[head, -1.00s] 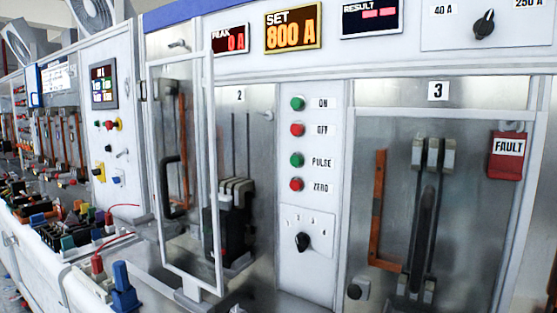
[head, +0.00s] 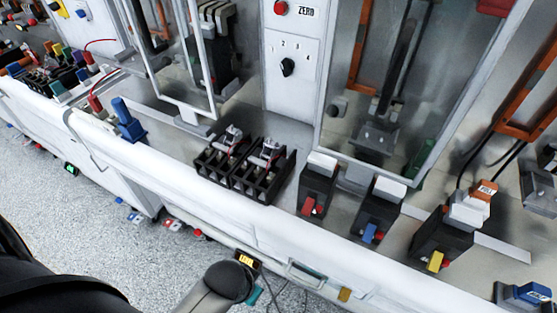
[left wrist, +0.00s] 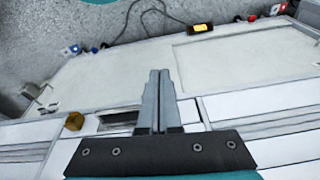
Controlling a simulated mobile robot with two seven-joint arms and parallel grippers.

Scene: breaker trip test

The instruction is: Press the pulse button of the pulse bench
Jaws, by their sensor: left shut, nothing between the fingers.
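The pulse bench front shows in the head view, with its white control panel (head: 291,80) at the top middle. The red ZERO button (head: 281,7) and the black selector knob (head: 287,67) are visible on it. The green PULSE button is cut off above the top edge of the picture. My left gripper (left wrist: 158,76) shows in the left wrist view, its two grey fingers shut together and empty, above a white surface and apart from the control panel. My right gripper is not in view.
On the bench ledge stand open black holders (head: 262,170), a blue clamp-like piece (head: 128,120), and several black blocks with white tops (head: 376,208). A clear framed door (head: 205,60) stands ajar left of the panel. The grey floor (head: 100,220) is mostly open.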

